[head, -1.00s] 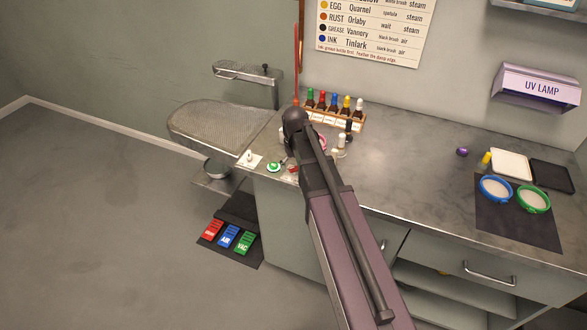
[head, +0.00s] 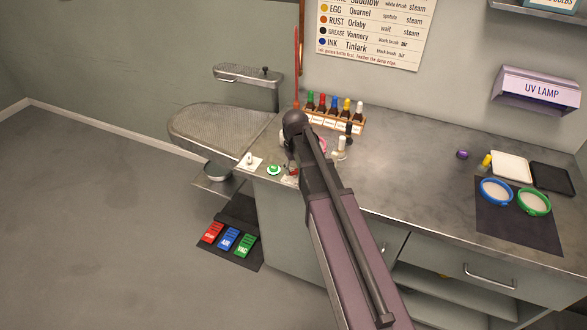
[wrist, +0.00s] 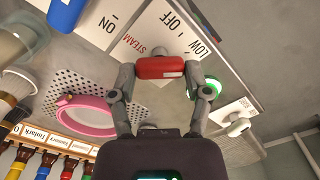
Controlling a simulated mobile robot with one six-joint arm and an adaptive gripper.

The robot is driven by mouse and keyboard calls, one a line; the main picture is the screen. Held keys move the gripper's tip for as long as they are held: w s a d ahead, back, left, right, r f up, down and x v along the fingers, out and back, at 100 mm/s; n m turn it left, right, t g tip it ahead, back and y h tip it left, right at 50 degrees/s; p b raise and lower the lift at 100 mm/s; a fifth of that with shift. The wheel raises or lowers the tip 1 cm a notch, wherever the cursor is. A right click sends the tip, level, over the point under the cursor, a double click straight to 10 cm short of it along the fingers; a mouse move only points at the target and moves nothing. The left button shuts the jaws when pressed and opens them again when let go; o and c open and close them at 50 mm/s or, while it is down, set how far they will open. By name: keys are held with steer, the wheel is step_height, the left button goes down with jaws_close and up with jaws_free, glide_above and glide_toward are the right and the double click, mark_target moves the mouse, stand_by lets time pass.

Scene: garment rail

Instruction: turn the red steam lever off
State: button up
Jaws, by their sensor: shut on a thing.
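The red steam lever (wrist: 160,67) shows in the wrist view with its red grip between my fingertips. My gripper (wrist: 160,74) is shut on that red grip, one finger at each side. A pale plate (wrist: 128,42) beyond it bears the words ON, STEAM, OFF and LOW. The lever's base is mostly hidden, and I cannot tell which mark it points at. In the head view my arm covers most of this spot at the counter's left end; only a bit of red (head: 292,171) shows below my gripper.
A green-ringed round control (wrist: 206,90) sits close to my right finger in the wrist view. A white switch (wrist: 239,126) lies past it. A pink ring (wrist: 85,115) lies left of my gripper. A bottle rack (head: 336,116) stands behind. The middle of the counter (head: 410,165) is clear.

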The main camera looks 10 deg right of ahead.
steer(key=n, duration=0.8)
stand_by(0.4)
steer(key=shift+n, duration=0.4)
steer(key=o, duration=1.2)
steer(key=shift+d, duration=0.1)
steer(key=shift+c, duration=0.2)
steer(key=shift+r, duration=0.1)
